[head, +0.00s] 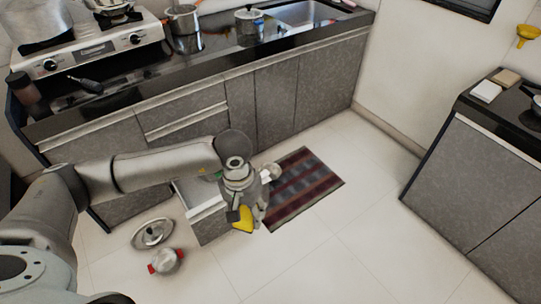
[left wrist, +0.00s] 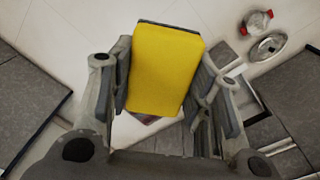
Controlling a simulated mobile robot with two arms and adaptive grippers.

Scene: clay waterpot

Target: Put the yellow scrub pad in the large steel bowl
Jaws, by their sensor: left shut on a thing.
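The yellow scrub pad (head: 244,223) is a flat block held between the fingers of my left gripper (head: 247,214), above the floor in front of the counter. In the left wrist view the pad (left wrist: 165,70) fills the space between the two fingers, and the gripper is shut on it. A large steel vessel (head: 38,20) stands on the stove at the upper left, cut by the picture edge. A round, shallow steel dish (head: 152,234) lies on the floor, left of my gripper. I cannot tell for sure which is the large steel bowl. My right gripper is not in view.
A pot with red handles (head: 166,261) is on the floor near the dish. An open drawer (head: 207,208) juts out behind my gripper. A striped mat (head: 303,183) lies to its right. Pots (head: 185,18) stand on the black counter. Open floor lies at right.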

